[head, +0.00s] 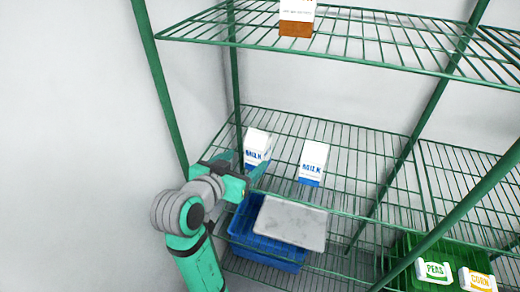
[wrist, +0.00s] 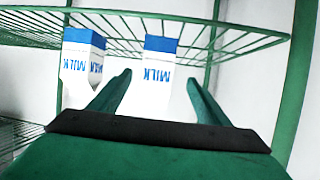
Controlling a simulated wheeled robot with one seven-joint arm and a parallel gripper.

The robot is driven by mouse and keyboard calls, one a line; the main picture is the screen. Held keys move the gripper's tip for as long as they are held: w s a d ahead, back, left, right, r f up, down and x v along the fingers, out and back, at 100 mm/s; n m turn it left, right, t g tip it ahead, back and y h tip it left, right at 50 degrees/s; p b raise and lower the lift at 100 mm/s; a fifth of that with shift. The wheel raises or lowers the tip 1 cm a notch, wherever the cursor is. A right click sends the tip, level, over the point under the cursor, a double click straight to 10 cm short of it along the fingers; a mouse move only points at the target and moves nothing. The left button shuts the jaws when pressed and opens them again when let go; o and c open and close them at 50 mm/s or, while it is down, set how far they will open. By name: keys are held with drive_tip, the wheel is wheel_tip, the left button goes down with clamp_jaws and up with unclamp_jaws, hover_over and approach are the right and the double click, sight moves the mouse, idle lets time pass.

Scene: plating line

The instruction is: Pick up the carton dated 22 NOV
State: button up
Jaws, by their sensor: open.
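Two white MILK cartons with blue bases stand on the middle wire shelf, a left one (head: 256,147) and a right one (head: 312,163). My gripper (head: 248,172) is at the front left of that shelf, close to the left carton. The wrist view is upside down. In it, my open gripper (wrist: 158,82) has one carton (wrist: 158,62), seemingly the left one, framed between its fingers. The other carton (wrist: 82,58) shows to the left, outside the fingers. I cannot see whether the fingers touch anything. No date is legible on either carton.
The green wire shelf (head: 380,150) is clear to the right of the cartons. Above, a brown-based carton (head: 296,22) stands on the top shelf. Below are a blue crate (head: 262,252) with a grey slab (head: 290,222) over it, and a green crate (head: 415,250) with PEAS and CORN packs.

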sight(258, 150)
drive_tip(key=shift+x, duration=1)
drive_tip(key=shift+d+r+x, duration=0.1)
drive_tip(key=shift+x, duration=1)
drive_tip(key=shift+d+r+x, duration=0.1)
drive_tip(key=shift+r+x, duration=0.05)
drive_tip(key=shift+x, duration=1)
drive_tip(key=shift+d+r+x, duration=0.1)
drive_tip(key=shift+x, duration=1)
drive_tip(key=shift+c, duration=0.6)
drive_tip(key=shift+r, duration=0.1)
drive_tip(key=c, duration=1.4)
drive_tip(key=shift+c, duration=0.2)
